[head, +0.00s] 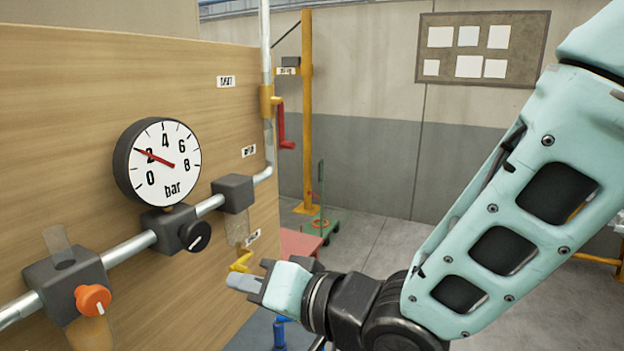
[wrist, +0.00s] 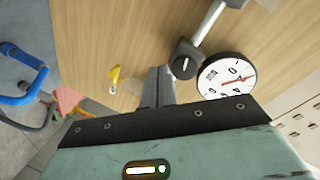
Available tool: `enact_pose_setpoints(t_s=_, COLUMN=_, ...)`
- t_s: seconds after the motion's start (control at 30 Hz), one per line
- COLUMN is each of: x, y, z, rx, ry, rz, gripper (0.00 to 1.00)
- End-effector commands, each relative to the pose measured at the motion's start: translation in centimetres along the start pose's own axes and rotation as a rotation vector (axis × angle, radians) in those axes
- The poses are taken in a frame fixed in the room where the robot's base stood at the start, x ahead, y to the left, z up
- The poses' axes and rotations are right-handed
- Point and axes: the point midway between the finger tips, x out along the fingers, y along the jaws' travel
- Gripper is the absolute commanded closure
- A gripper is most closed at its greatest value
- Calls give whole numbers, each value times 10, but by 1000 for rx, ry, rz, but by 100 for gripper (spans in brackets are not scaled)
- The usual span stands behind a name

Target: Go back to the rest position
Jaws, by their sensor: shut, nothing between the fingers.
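My gripper (head: 247,284) is at the lower middle of the head view, in front of the wooden panel, with its fingers pointing left. Its fingers are together with nothing between them. In the wrist view the closed fingers (wrist: 159,86) show in front of the panel. The arm reaches in from the right of the head view. A yellow handle (head: 241,262) is just behind the fingertips in the head view; whether they touch it I cannot tell.
The panel (head: 60,130) carries a pressure gauge (head: 160,160) with its needle near 2, a black knob (head: 195,236), an orange knob (head: 93,299) and a pipe. A red lever (head: 283,128) hangs by the vertical pipe. Open floor (head: 375,235) lies behind my arm.

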Motion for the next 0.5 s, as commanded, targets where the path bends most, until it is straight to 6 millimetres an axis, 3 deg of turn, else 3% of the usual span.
enact_pose_setpoints(t_s=0.27, x=-70, y=69, z=10, rx=-251, ry=-257, rz=460, gripper=100)
enact_pose_setpoints(t_s=0.5, x=-165, y=99, z=44, rx=-374, ry=-646, rz=724, gripper=100)
